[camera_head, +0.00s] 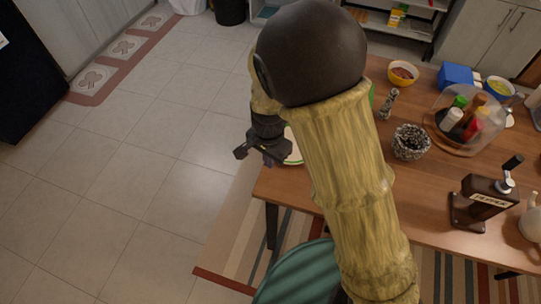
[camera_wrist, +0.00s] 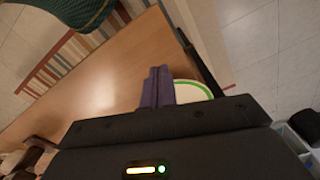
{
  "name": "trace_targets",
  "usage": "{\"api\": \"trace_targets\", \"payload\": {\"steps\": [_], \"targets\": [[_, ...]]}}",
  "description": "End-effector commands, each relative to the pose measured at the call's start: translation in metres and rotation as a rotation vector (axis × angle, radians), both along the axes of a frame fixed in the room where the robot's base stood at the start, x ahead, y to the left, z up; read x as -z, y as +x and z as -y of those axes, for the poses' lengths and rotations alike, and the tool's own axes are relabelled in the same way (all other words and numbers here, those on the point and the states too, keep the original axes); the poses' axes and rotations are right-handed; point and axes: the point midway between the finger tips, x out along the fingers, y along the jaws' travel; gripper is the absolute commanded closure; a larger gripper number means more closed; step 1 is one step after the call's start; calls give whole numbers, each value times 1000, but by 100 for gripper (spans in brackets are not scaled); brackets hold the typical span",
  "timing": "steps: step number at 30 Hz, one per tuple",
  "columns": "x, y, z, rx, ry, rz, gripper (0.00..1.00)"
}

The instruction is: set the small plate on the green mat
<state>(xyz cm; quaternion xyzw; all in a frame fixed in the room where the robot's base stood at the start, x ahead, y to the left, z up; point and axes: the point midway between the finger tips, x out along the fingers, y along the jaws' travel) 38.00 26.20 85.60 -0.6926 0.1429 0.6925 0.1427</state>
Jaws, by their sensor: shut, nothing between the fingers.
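A white round plate with a green band near its rim (camera_head: 294,147) lies at the table's left edge, mostly hidden behind my arm. It also shows in the wrist view (camera_wrist: 192,91), just right of and beyond the fingers. My gripper (camera_head: 271,160) is at the table's left edge, beside the plate. Its purple fingers (camera_wrist: 157,86) are shut together with nothing between them. A small bit of green (camera_head: 372,95) shows beside my arm in the head view; I cannot tell if it is the green mat.
A green chair (camera_head: 300,276) stands at the front.

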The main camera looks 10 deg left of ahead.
Motion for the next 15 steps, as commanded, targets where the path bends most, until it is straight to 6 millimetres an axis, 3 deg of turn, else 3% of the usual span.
{"api": "trace_targets", "payload": {"steps": [12,15], "targets": [[77,0,1,3,-3,-3,100],[72,18,8,4,0,2,100]]}}
